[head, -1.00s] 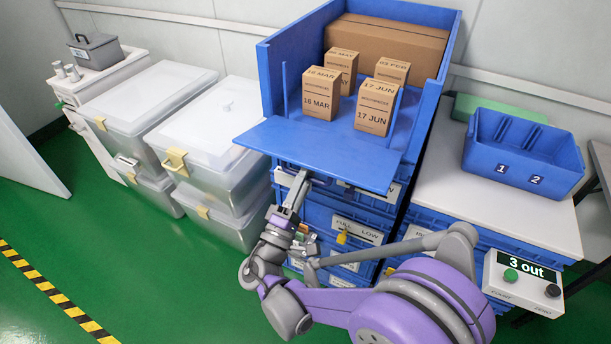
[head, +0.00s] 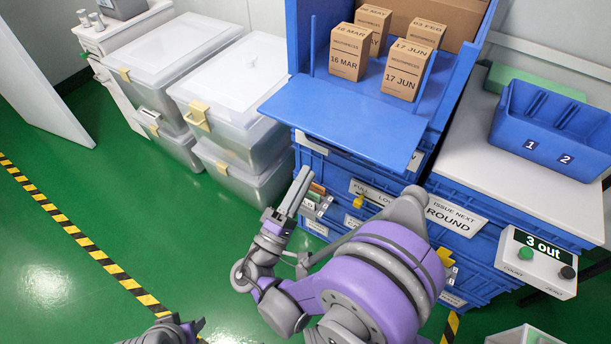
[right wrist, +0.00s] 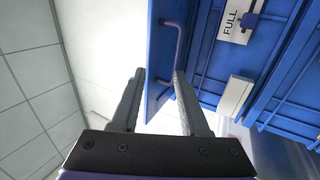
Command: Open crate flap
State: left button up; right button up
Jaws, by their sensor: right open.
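The blue crate flap (head: 345,122) is swung down and stands out roughly level from the front of the top blue crate (head: 300,40). Cartons stand in the crate behind it, among them one marked 16 MAR (head: 350,52) and one marked 17 JUN (head: 407,70). My right gripper (head: 302,176) is below the flap's front edge, open and empty. In the right wrist view the fingers (right wrist: 160,88) are apart, with the flap (right wrist: 158,65) and its bar handle (right wrist: 180,45) just beyond them. My left gripper (head: 190,328) shows only partly at the bottom edge; its jaws are unclear.
Lidded clear bins (head: 235,85) stand left of the crate stack. A blue two-slot bin (head: 550,128) sits on the white bench (head: 460,140) at right, above a counter box (head: 535,262) reading "3 out". Green floor at left is free.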

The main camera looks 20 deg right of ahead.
jog(key=shift+c, duration=1.1)
jog(key=shift+n, duration=0.6)
jog(key=shift+c, duration=1.1)
jog(key=shift+s+a+f+n+g+y+p, duration=0.2)
jog(key=shift+n+g+y+p, duration=0.1)
jog(key=shift+n, duration=0.5)
grip_shut()
notch_tip(320, 180, down, 4)
jog(key=s+a+n+g+y+p, duration=0.2)
jog(key=s+n+g+y, duration=0.15)
jog(key=n, duration=1.15)
jog(key=w+d+r, duration=0.4)
jog(key=w+d, duration=0.4)
jog(key=shift+t, duration=0.45)
